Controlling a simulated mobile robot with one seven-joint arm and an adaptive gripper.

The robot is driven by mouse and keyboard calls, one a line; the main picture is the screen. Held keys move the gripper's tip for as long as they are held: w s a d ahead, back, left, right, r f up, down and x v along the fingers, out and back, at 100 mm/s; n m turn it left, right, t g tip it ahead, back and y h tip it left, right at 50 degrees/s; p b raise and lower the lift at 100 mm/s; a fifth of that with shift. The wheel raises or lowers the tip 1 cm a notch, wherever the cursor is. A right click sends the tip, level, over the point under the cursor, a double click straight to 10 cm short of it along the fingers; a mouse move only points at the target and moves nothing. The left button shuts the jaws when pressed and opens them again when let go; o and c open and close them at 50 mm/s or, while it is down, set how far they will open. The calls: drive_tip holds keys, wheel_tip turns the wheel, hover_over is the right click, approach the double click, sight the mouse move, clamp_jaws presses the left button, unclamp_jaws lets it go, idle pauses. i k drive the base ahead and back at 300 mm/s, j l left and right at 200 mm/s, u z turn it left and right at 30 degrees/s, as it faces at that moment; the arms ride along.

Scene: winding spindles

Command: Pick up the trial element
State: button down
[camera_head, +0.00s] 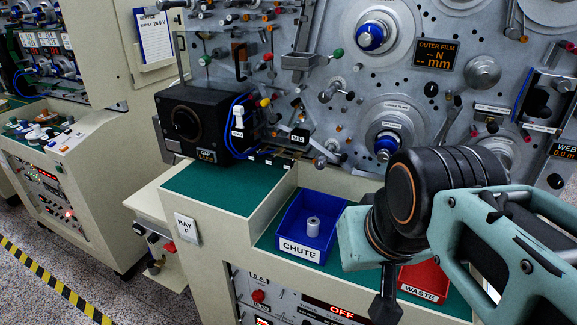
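A small light-grey cylinder with a hole in its top (313,226) stands upright inside the blue bin labelled CHUTE (297,252). It carries no readable name, but it is the loose piece that could be the trial element. My gripper (386,308) appears as a dark shape below my teal arm, at the lower middle right. It is to the right of the blue bin and nearer the camera, apart from the cylinder. Its fingers are seen edge-on and dark, so I cannot tell whether they are open or hold anything.
A red bin labelled WASTE (425,280) sits behind my arm, partly hidden. The green bench top (215,187) at left is mostly bare. A black gauge box (195,120) stands behind it. The upright machine panel (345,75) carries spindles, knobs and rollers. A BAY F sign (187,228) is on the bench front.

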sight(313, 222)
drive_tip(key=i+j, duration=0.1)
drive_tip(key=j, duration=0.5)
drive_tip(key=i+j, duration=0.1)
drive_tip(key=j, duration=0.45)
drive_tip(key=j+z, duration=0.2)
drive_tip(key=z, duration=0.15)
drive_tip(key=j+z, duration=0.2)
drive_tip(key=z, duration=0.15)
drive_tip(key=l+z, duration=0.15)
drive_tip(key=z, duration=0.4)
drive_tip(key=j, duration=0.55)
drive_tip(key=l+z, duration=0.3)
drive_tip(key=l, duration=0.1)
